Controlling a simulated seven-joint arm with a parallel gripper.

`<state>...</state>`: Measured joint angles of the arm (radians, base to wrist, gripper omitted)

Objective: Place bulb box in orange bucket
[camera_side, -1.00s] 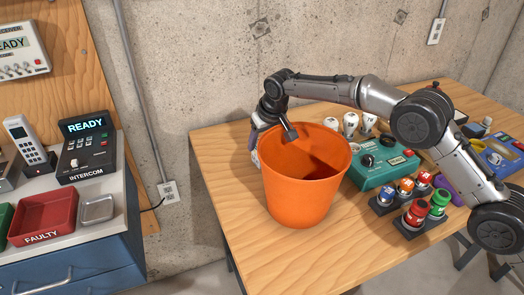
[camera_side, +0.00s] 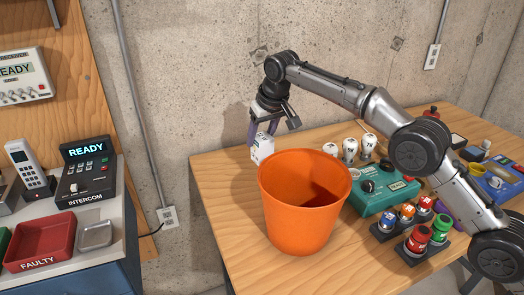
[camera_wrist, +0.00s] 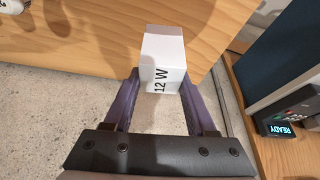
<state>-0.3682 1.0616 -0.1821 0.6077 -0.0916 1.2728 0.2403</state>
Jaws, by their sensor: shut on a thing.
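The bulb box (camera_side: 262,148) is a small white carton; in the wrist view its printed face (camera_wrist: 163,62) reads "12 W". My gripper (camera_side: 262,128) is shut on it, with the two purple fingers on either side of the box, also seen in the wrist view (camera_wrist: 160,95). The box is held up beside the back left of the orange bucket (camera_side: 300,225), at about rim height in the side view. The orange bucket stands upright and open on the wooden table. Its floor is mostly hidden by the near wall. The bucket does not show in the wrist view.
Several white bulbs (camera_side: 350,148) stand behind a teal device (camera_side: 388,190) right of the bucket. The table (camera_side: 222,185) is bare left of the bucket. A bench with the intercom (camera_side: 87,172) stands at the left.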

